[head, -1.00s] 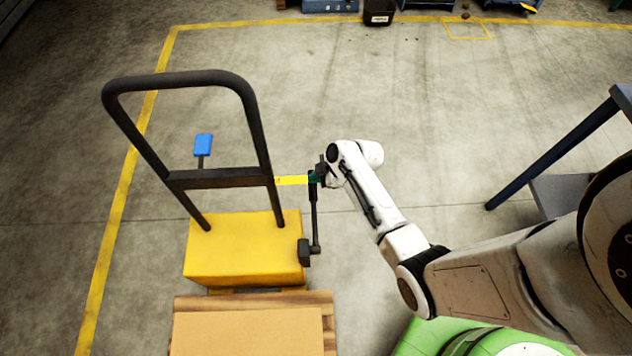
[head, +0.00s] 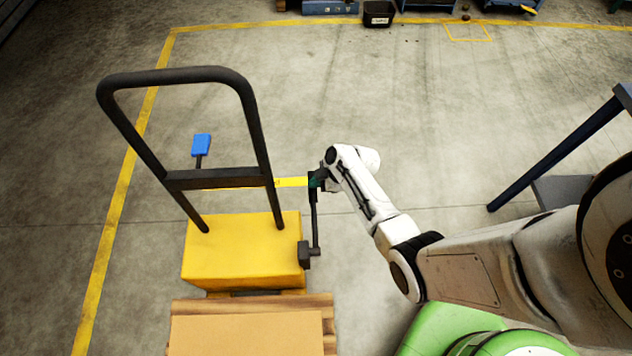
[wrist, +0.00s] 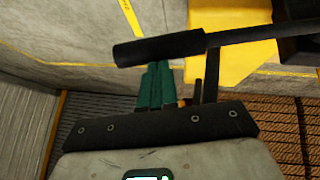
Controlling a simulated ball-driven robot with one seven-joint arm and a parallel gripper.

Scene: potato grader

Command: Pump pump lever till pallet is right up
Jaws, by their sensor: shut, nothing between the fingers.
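The lift truck has a yellow body (head: 245,252) and a black hoop handle (head: 255,120). A wooden pallet (head: 328,325) with a cardboard box on it is at the bottom. How high the pallet stands is hard to tell from above. The black pump lever (head: 315,225) runs from a pivot at the body's right side to a grip by my gripper (head: 317,181). In the wrist view the lever's thick grip (wrist: 160,48) crosses just beyond the green fingertips (wrist: 157,68). My gripper is shut and empty, at or touching the grip; contact is not clear.
A blue pedal (head: 201,145) on a stalk shows behind the handle. A dark-legged table (head: 560,155) stands at the right. A black bin (head: 379,14) is far back. The floor beyond my arm is clear, with yellow lines.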

